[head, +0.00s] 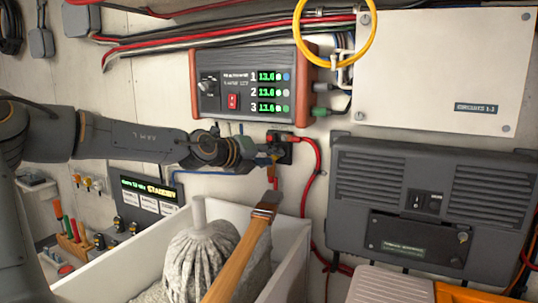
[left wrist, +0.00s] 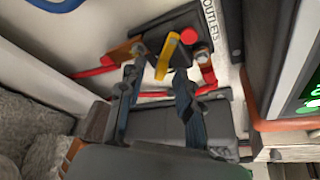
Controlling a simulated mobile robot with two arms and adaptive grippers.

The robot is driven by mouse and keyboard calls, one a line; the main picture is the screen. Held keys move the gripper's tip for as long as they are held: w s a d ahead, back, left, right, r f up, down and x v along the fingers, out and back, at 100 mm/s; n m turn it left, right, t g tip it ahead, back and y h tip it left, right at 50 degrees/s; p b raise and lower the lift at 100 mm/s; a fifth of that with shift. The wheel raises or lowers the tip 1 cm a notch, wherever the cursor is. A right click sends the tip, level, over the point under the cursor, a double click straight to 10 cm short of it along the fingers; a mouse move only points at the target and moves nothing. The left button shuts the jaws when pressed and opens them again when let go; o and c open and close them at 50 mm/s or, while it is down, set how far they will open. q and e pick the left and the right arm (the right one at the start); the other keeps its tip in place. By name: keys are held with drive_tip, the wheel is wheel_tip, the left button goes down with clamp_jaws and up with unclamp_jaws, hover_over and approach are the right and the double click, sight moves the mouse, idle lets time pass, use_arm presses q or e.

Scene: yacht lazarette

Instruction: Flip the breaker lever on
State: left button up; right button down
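The breaker is a small black block (head: 284,142) on the wall, with red cables at its terminals. In the left wrist view the breaker block (left wrist: 197,22) has "OUTLETS" lettered beside it. Its yellow lever (left wrist: 167,54) sticks out from the block towards my fingers. My left gripper (head: 266,153) reaches the breaker from the left. In the left wrist view my left gripper (left wrist: 159,80) is open, with one finger on each side of the lever's free end. Gaps show between lever and fingers; contact is unclear. My right gripper is not in view.
A charger box (head: 248,84) with green readouts hangs just above the breaker. A white bin (head: 292,245) holding a grey mop head and a wooden-handled tool stands below. A dark grey unit (head: 430,200) is at the right. Red cables (head: 308,190) run down beside the breaker.

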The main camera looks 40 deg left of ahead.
use_arm(q)
clamp_jaws()
idle(0.3)
drive_tip(key=shift+d+r+n+t+b, duration=0.1)
drive_tip(key=shift+d+n+t+b, duration=0.15)
drive_tip(key=shift+n+b, duration=0.55)
drive_tip(key=shift+d+r+n+t+h+b, duration=0.15)
drive_tip(key=shift+r+n+t+h, duration=0.25)
drive_tip(key=shift+n, duration=0.55)
drive_tip(key=shift+r+n+t+h+b, duration=0.25)
drive_tip(key=shift+n+t, duration=0.25)
drive_tip(key=shift+n, duration=0.5)
drive_tip(key=shift+d+r+n+t+h+b, duration=0.1)
drive_tip(key=shift+r+n+t+h+b, duration=0.25)
drive_tip(key=shift+n, duration=0.6)
